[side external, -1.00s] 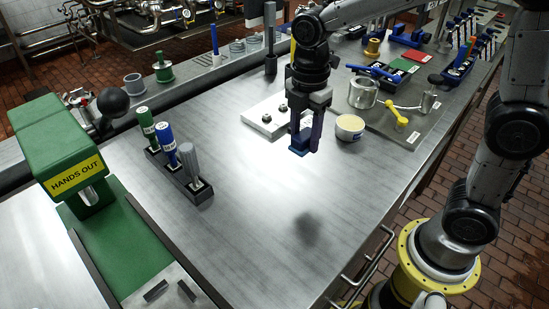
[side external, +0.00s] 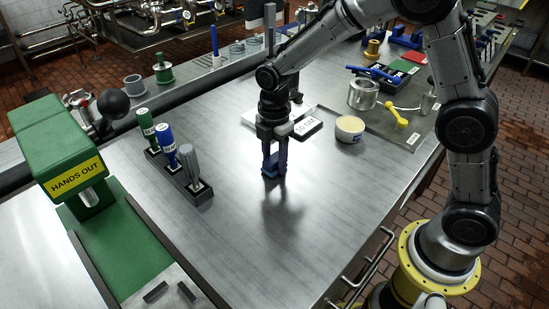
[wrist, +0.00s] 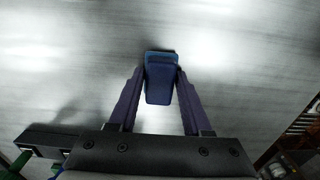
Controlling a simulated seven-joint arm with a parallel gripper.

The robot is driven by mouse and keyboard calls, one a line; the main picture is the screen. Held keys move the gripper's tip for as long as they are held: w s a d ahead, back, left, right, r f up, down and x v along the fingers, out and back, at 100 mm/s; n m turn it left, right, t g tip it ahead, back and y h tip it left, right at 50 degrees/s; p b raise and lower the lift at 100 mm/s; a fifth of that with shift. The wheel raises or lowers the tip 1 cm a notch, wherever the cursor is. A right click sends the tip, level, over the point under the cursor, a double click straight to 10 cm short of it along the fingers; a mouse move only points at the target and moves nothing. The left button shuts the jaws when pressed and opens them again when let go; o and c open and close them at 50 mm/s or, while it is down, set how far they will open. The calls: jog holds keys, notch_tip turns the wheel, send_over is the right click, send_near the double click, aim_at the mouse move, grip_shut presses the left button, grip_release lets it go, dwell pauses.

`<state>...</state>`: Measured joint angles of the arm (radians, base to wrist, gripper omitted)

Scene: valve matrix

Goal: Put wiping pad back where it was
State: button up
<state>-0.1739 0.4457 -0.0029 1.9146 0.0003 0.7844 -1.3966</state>
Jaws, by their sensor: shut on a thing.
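The wiping pad is a small blue block (side external: 269,170) low over the bare middle of the metal table. I cannot tell whether it touches the surface. My gripper (side external: 275,163) points down, with its dark purple fingers shut on the pad's two sides. In the wrist view the pad (wrist: 160,82) sits between the fingertips, and its upper part extends slightly past them. The fingers hide part of the pad in the side view.
A dark rack (side external: 197,187) with green, blue and grey handled tools stands left of my gripper. Behind it are a white plate (side external: 254,113), a labelled block (side external: 308,128) and a round tub (side external: 349,130). The table in front is clear.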

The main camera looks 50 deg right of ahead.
aim_at(274, 158)
jog(key=shift+f, duration=0.1)
jog(key=o, duration=1.2)
jog(key=s+d+r+m+t, duration=0.1)
jog(key=s+r+m, duration=0.15)
jog(key=r, duration=0.55)
jog(key=s+d+r+m, duration=0.1)
jog(key=s+r, duration=0.2)
jog(key=r, duration=0.5)
jog(key=s+d+m+t, duration=0.2)
jog(key=s+m, duration=0.5)
jog(key=s, duration=0.2)
jog(key=s+d+m+t, duration=0.2)
jog(key=s+d+m, duration=0.1)
jog(key=s+m, duration=0.4)
jog(key=shift+s+t, duration=0.3)
jog(key=shift+s, duration=0.95)
